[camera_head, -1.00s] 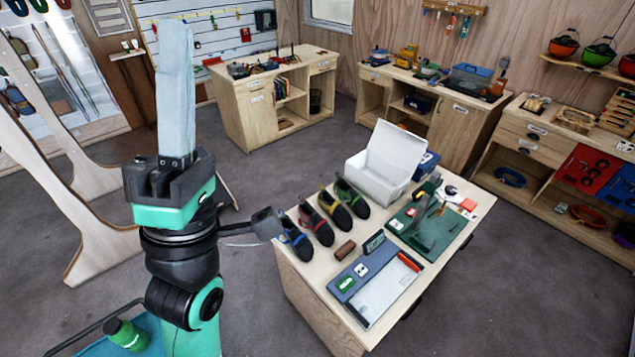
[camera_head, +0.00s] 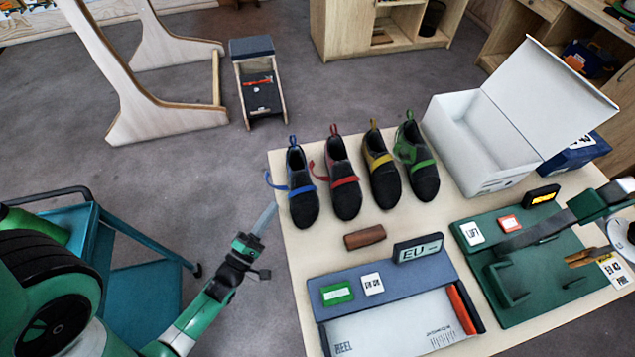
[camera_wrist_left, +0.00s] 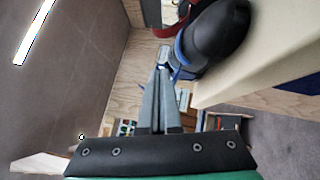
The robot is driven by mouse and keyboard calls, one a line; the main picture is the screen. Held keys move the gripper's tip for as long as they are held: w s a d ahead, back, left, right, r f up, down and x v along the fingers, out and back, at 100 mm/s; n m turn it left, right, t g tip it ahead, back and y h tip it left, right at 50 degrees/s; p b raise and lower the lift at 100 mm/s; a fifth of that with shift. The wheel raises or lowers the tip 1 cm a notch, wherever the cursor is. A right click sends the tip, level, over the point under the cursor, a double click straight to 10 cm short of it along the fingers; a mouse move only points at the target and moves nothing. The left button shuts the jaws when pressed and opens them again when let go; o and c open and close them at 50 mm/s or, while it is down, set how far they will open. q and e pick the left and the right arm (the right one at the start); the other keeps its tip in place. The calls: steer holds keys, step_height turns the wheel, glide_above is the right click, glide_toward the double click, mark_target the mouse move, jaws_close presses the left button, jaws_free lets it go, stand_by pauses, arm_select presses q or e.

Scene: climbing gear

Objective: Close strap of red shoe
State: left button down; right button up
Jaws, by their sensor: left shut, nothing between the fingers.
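The red shoe (camera_head: 342,182) stands second from left in a row of dark shoes on the table. Its red strap (camera_head: 345,182) crosses the front, and a loose end sticks out to the left. My left gripper (camera_head: 268,212) is shut and empty, low and left of the blue shoe (camera_head: 301,189), apart from the red shoe. In the left wrist view, my shut fingers (camera_wrist_left: 163,75) point toward the blue shoe (camera_wrist_left: 218,32) and its loose blue strap. A piece of red strap (camera_wrist_left: 168,32) shows behind it. My right gripper is not in view.
A yellow-strapped shoe (camera_head: 384,175) and a green-strapped shoe (camera_head: 419,165) stand to the right, beside an open white box (camera_head: 470,140). A brown block (camera_head: 365,237), a blue tray (camera_head: 390,290) and a green board (camera_head: 535,285) are nearer.

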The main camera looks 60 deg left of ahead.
mark_target(301, 182)
arm_select(q)
steer(key=x, duration=1)
steer(key=shift+s+a+f+b, duration=0.1)
steer(key=shift+a+f+b, duration=0.2)
steer(key=shift+a+b, duration=0.1)
steer(key=shift+w+d+r, duration=0.2)
steer(key=shift+w, duration=0.35)
steer(key=shift+w+d+r, duration=0.2)
steer(key=shift+w, duration=0.35)
steer(key=shift+w+d+p, duration=0.15)
steer(key=shift+w+p, duration=0.2)
steer(key=shift+w, duration=0.2)
steer(key=shift+r, duration=0.1)
